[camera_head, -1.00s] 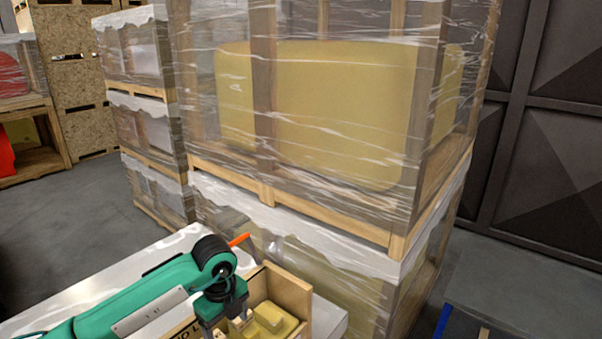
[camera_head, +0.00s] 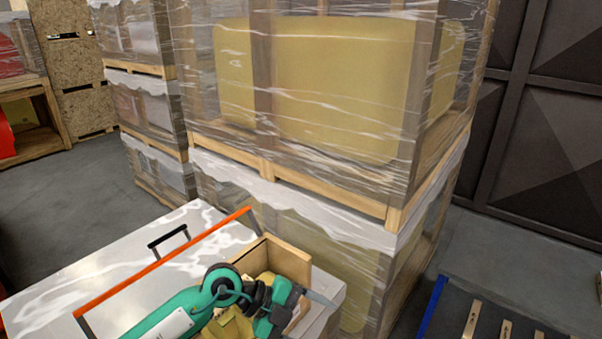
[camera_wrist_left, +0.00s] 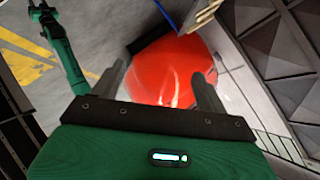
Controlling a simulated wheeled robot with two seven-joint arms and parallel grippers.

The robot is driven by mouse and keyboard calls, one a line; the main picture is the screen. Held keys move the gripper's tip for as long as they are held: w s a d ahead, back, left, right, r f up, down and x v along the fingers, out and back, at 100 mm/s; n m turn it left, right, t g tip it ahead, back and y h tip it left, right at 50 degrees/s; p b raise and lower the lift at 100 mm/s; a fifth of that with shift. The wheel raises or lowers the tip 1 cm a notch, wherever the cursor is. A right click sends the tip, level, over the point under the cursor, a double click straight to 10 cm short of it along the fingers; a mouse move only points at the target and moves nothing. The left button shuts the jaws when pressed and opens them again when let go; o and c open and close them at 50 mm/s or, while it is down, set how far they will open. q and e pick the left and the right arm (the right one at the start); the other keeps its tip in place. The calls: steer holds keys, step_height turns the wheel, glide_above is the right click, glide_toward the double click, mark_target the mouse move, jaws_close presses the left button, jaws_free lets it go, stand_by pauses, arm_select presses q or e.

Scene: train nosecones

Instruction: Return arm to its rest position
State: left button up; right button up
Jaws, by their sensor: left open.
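My left arm, green, comes in from the bottom left in the head view, folded low over a wooden box. My left gripper (camera_head: 306,302) is at the box's right side, its grey fingers pointing right. In the left wrist view its two fingers (camera_wrist_left: 158,72) stand apart with nothing held between them. Beyond them is a rounded orange-red shape (camera_wrist_left: 170,72), clear of the fingers. A green arm, seemingly my right one, shows at the upper left of that view, but the state of its jaws is unclear.
The wooden box (camera_head: 287,258) with yellow pieces (camera_head: 232,322) sits on a pale cart top (camera_head: 90,270) with an orange rail (camera_head: 165,260). Wrapped pallet crates (camera_head: 330,90) stand close behind. A dark slatted surface (camera_head: 490,318) is at lower right. Open floor (camera_head: 55,210) lies left.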

arm_select(q)
step_height(320, 180, up, 11)
steer(key=d+n+t+h, duration=0.1)
steer(key=n+t+h, duration=0.3)
steer(key=t+h, duration=0.3)
steer(key=w+a+r+n+t+y, duration=0.25)
steer(key=a+n+t, duration=0.45)
steer(key=n+t, duration=0.4)
steer(key=s+a+f+n+g+y, duration=0.2)
steer(key=s+a+f+n+y, duration=0.1)
steer(key=a+f+n+y, duration=1.25)
steer(key=s+a+f+m+g+y, duration=0.1)
steer(key=s+a+f+g, duration=0.1)
steer(key=s+f+g, duration=0.65)
steer(key=s+a+f+m+g, duration=0.25)
steer(key=s+f, duration=0.35)
steer(key=s, duration=0.6)
step_height(320, 180, down, 34)
steer(key=g+b, duration=0.2)
steer(key=b, duration=0.2)
steer(key=s+a+f+b, duration=0.2)
steer(key=s+f, duration=1.7)
steer(key=f, duration=0.4)
steer(key=shift+s+a+g, duration=0.3)
steer(key=shift+g, duration=0.1)
arm_select(e)
step_height(320, 180, down, 6)
steer(key=shift+w+f, duration=0.25)
